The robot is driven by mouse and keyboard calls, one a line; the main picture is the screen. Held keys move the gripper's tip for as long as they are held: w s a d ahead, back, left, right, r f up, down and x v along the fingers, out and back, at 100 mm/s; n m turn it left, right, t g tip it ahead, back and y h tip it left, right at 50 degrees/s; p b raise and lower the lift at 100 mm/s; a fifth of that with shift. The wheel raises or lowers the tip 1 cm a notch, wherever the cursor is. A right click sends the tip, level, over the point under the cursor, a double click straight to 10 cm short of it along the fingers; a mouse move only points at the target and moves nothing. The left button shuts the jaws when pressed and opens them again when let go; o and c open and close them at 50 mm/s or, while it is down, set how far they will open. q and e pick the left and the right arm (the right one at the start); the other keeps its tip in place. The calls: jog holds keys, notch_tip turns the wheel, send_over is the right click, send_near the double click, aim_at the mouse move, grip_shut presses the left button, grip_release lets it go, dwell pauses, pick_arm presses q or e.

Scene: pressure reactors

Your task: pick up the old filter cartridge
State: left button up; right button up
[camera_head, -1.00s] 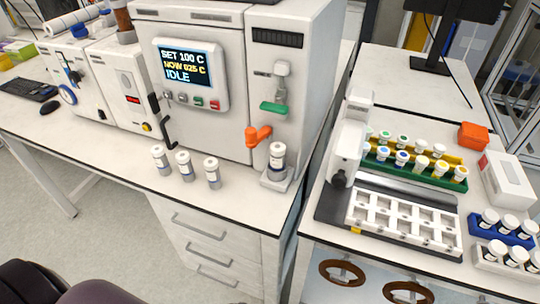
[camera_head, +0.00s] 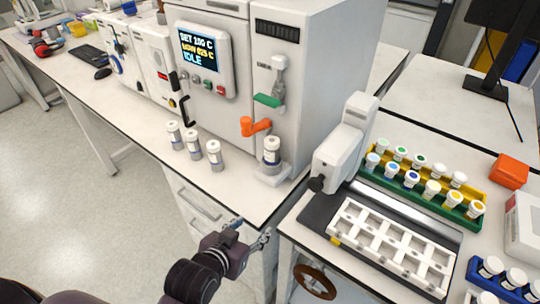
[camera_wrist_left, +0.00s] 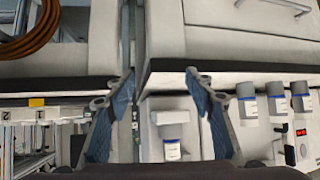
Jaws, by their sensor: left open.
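A white cartridge with a grey-blue label (camera_head: 271,151) stands upright on a small white stand (camera_head: 273,174) at the reactor's front right, below a green-handled lever. It also shows in the left wrist view (camera_wrist_left: 172,149), where the picture is upside down. Several similar white cartridges (camera_head: 193,143) stand in a row on the bench to its left. No mark tells me which one is the old filter cartridge. My left gripper (camera_head: 248,232) is open and empty at the bench's front edge, apart from the cartridges. My right gripper is not in view.
The reactor (camera_head: 215,80) has an orange valve handle (camera_head: 255,126) just left of the stand. A capping machine with a white rack (camera_head: 395,245) and trays of vials (camera_head: 432,187) occupy the right bench. A gap separates the two benches.

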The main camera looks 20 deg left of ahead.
aim_at(269, 148)
pick_arm(q)
jog(key=w+r+n+t, duration=0.1)
jog(key=w+r+t, duration=0.3)
jog(key=r, duration=0.4)
jog(key=w+r+t, duration=0.3)
jog(key=w+r, duration=0.1)
jog(key=r, duration=0.4)
jog(key=w, duration=0.2)
jog(key=w+p, duration=0.1)
jog(key=w, duration=0.1)
jog(key=w+p, duration=0.1)
jog(key=w, duration=0.1)
jog(key=shift+w+d+f, duration=0.25)
jog(key=shift+w+d, duration=0.05)
jog(key=shift+w+f, duration=0.1)
jog(key=shift+w, duration=0.25)
jog(key=shift+s, duration=0.1)
jog(key=shift+c, duration=0.3)
grip_shut()
